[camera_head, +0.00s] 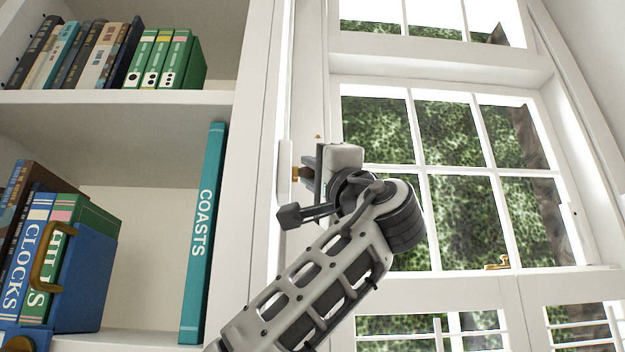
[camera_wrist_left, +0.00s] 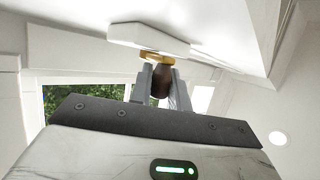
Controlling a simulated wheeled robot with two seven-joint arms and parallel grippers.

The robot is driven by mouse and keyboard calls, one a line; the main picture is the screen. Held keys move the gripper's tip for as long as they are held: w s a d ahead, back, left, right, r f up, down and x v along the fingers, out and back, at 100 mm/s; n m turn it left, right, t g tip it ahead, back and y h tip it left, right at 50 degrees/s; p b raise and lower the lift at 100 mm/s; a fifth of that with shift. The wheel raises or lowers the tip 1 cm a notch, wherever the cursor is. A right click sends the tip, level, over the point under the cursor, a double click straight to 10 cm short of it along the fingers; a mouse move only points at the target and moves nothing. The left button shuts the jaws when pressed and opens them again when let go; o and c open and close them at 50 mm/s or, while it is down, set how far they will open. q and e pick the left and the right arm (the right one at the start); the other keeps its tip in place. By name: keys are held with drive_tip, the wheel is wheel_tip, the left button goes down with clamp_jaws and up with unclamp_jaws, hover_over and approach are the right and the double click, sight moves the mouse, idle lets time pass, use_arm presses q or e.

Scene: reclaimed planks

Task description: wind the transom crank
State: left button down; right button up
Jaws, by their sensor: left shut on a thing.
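The transom crank shows as a white mounting plate (camera_head: 285,172) on the white post beside the window, with a small brass part (camera_head: 298,173) sticking out of it. In the left wrist view the brass part (camera_wrist_left: 156,57) sits below the white plate (camera_wrist_left: 148,38), and a dark brown knob (camera_wrist_left: 160,84) hangs from it. My left gripper (camera_head: 308,177) is shut on this knob; its two grey fingers (camera_wrist_left: 164,90) stand on either side of it. My gripper and wrist hide most of the crank in the head view. The transom window (camera_head: 430,20) is cut off at the top. My right gripper is not in view.
A white bookcase (camera_head: 150,100) with several books stands left of the crank. A teal COASTS book (camera_head: 204,235) stands upright near its right side. The paned window (camera_head: 470,175) with a brass latch (camera_head: 497,263) is to the right, behind my arm.

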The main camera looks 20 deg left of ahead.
use_arm(q)
drive_tip(key=shift+w+f+n+y+b, duration=0.1)
drive_tip(key=shift+f+n+y+b, duration=0.2)
drive_tip(key=shift+n+y, duration=0.3)
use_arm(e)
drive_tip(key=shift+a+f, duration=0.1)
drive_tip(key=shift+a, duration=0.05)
use_arm(q)
drive_tip(key=shift+y, duration=0.3)
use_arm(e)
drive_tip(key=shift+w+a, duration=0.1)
use_arm(q)
drive_tip(key=c, duration=1.3)
unclamp_jaws()
drive_tip(key=b+v, duration=0.6)
drive_tip(key=v, duration=0.9)
drive_tip(key=shift+s+d+f, duration=0.15)
drive_tip(key=shift+s+d, duration=0.15)
drive_tip(key=shift+d, duration=0.05)
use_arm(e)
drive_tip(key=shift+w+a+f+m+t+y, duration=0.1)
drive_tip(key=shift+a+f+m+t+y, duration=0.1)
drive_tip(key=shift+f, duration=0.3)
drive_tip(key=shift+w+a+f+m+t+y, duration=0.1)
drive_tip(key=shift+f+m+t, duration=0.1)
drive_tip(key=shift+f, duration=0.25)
